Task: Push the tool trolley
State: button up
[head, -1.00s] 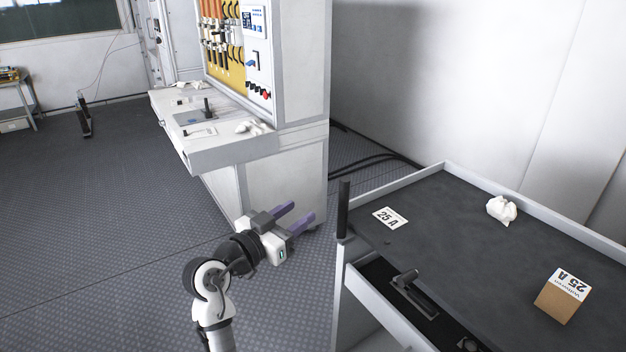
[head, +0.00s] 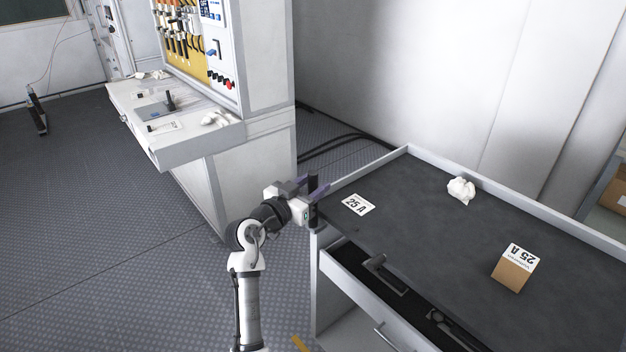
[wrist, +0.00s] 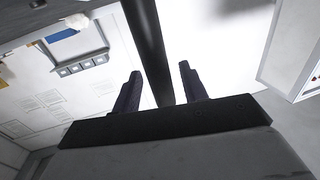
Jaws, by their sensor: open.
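The tool trolley (head: 420,215) stands at the right in the head view, with a dark top inside a white rim and an open drawer (head: 365,290) on its near side. A black upright handle post (head: 313,200) rises at its left corner. My gripper (head: 312,187) is at this post. In the wrist view the dark post (wrist: 150,50) passes between the two open purple fingers (wrist: 158,85), and light gaps show on both sides of it. The fingers do not appear closed on it.
Black cables (head: 345,142) lie behind the trolley.

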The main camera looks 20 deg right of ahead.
jog(key=shift+w+d, duration=0.2)
jog(key=shift+d, duration=0.05)
grip_shut()
jog(key=shift+w, duration=0.1)
